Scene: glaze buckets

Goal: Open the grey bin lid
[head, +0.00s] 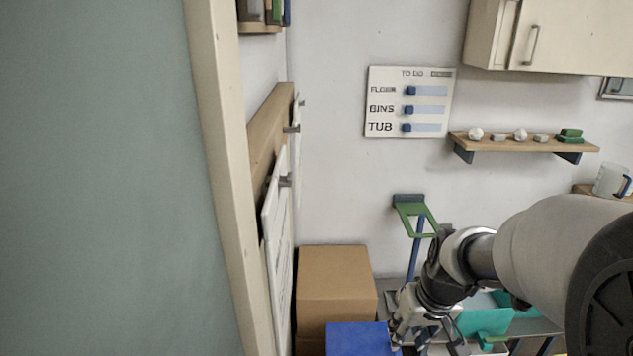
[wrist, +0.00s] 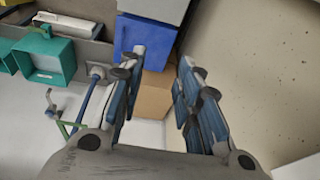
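A light grey box-shaped thing (wrist: 155,9) shows at the top edge of the wrist view, just beyond a blue bin (wrist: 146,40). It may be the grey bin, but it is cut off and its lid cannot be made out. I do not see a grey bin in the head view, where the blue bin (head: 358,340) shows at the bottom edge. My gripper (wrist: 162,58) is open and empty, its fingers wide apart, with the blue bin and a cardboard box beyond them. In the head view my gripper (head: 424,338) is low, right of the blue bin.
The cardboard box (head: 335,280) stands against the back wall, beside the blue bin. Teal tubs (head: 484,322) lie to the right, partly behind my arm. A green frame on a blue pole (head: 418,236) stands behind my gripper. A door and its frame (head: 215,150) fill the left.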

